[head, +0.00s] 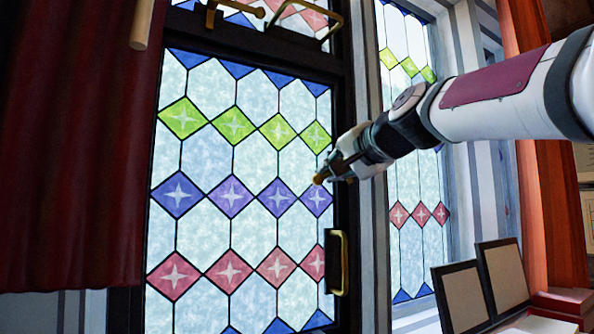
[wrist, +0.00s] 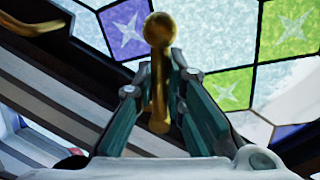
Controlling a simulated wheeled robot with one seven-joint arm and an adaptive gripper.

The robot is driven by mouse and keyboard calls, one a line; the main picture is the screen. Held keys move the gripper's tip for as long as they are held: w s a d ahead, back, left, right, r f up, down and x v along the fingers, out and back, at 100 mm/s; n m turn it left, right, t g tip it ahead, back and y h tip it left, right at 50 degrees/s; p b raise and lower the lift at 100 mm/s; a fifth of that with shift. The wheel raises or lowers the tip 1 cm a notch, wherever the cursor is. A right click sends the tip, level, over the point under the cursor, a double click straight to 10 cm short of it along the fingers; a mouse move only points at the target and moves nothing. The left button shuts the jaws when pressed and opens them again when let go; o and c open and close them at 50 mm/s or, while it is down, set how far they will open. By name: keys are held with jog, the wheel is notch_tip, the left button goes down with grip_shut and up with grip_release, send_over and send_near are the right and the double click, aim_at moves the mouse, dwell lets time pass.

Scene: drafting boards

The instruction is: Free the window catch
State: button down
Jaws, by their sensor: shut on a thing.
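The window catch is a brass lever with a round knob (head: 319,179), at the right edge of the leaded window's frame. In the wrist view its knob (wrist: 159,29) and stem stand between my teal fingers. My gripper (head: 331,172) is shut on the catch's stem, and the fingertips in the wrist view (wrist: 160,80) lie on both sides of it. The knob sticks out past the fingertips. The stem's base and pivot are hidden in the head view. The stained-glass window (head: 205,236) looks closed in its dark frame.
A brass pull handle (head: 344,262) on a dark plate sits below the catch. Brass stay hardware (head: 310,25) crosses the top. A dark red curtain (head: 75,150) hangs at left, an orange curtain (head: 540,215) at right. Framed boards (head: 463,296) stand at lower right.

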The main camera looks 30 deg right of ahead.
jog(key=m, duration=0.1)
jog(key=r+m+y+p, duration=0.1)
jog(key=m, duration=0.1)
jog(key=r+m+p, duration=0.1)
jog(key=shift+a, duration=0.3)
jog(key=shift+y, duration=0.4)
jog(key=c, duration=1.6)
grip_release()
jog(key=shift+c, duration=0.2)
jog(key=s+r, duration=0.2)
jog(key=s, duration=0.9)
jog(key=shift+s+d+r, duration=0.15)
jog(key=shift+s+r, duration=0.05)
jog(key=shift+s, duration=0.15)
